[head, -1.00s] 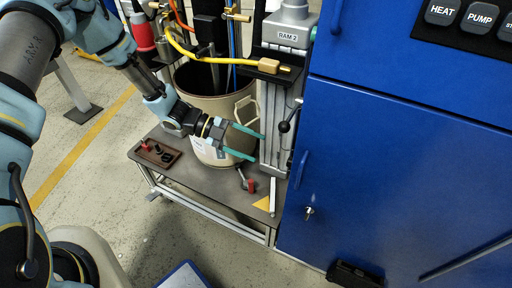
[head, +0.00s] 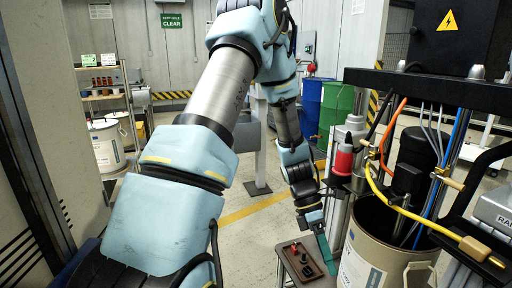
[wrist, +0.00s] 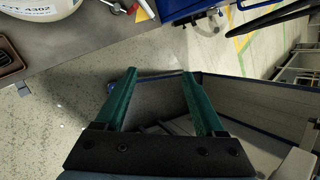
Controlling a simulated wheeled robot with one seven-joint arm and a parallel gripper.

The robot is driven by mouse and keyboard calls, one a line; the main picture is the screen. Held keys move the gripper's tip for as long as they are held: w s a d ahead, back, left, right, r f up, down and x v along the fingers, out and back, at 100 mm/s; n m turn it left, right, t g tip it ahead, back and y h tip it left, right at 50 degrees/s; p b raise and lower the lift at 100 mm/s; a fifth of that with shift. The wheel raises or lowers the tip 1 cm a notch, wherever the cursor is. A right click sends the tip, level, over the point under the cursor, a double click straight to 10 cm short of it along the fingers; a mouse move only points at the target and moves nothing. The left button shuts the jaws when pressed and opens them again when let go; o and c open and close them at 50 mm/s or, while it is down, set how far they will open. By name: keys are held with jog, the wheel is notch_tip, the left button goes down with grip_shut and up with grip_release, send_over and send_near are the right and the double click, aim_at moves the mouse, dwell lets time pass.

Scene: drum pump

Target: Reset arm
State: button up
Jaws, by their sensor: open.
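Behind the fingers are the pale floor and a grey bin-like container (wrist: 245,105). The beige drum (head: 372,250) stands right of my gripper in the head view, with hoses above it. The fingertips are partly hard to make out in the head view.
A brown tray (head: 302,262) with small parts lies on the bench beside my gripper. Blue (head: 312,105) and green (head: 336,108) drums stand behind. Open floor lies left of the bench.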

jog(key=w+a+r+m+t+y, duration=0.1)
jog(key=a+r+m+t, duration=0.1)
jog(key=a+r+m, duration=0.3)
jog(key=w+a+r+m+t+y+p, duration=0.1)
jog(key=a+r+m+t, duration=0.2)
jog(key=a, duration=0.8)
jog(key=w+a+r+m+t+y+p, duration=0.1)
jog(key=a+r+m+t, duration=0.1)
jog(key=a+r+m, duration=0.5)
jog(key=a+m, duration=0.2)
jog(key=m, duration=0.1)
jog(key=shift+w+r+m+t, duration=0.3)
jog(key=shift+w+r+t, duration=0.05)
jog(key=shift+w+t, duration=0.05)
jog(key=shift+o, duration=0.4)
